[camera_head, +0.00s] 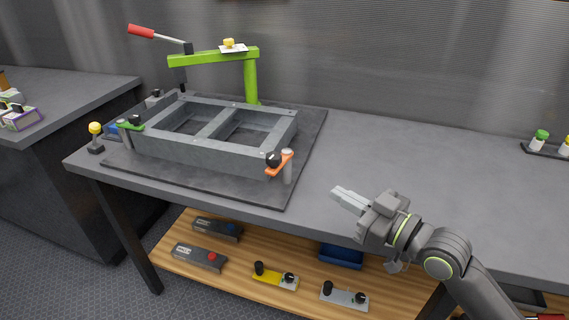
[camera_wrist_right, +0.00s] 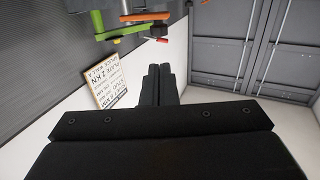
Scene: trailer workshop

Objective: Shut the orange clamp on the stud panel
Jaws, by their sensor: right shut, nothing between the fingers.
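The stud panel (camera_head: 190,150) is a grey metal frame lying on a dark mat on the workbench. The orange clamp (camera_head: 284,161) is a short orange bar with a black knob, on a grey post at the panel's front right corner. I cannot tell whether its knob presses on the panel. An orange bar also shows at the top of the right wrist view (camera_wrist_right: 146,17), with a black knob beside it. My right gripper (camera_head: 338,193) is shut and empty, to the right of the clamp and apart from it. My left gripper is not in view.
A green clamp (camera_head: 130,126) stands at the panel's left corner. A bright green arm with a post (camera_head: 251,82) and red-handled lever rises behind. A yellow-topped knob (camera_head: 95,129) stands at the bench's left end.

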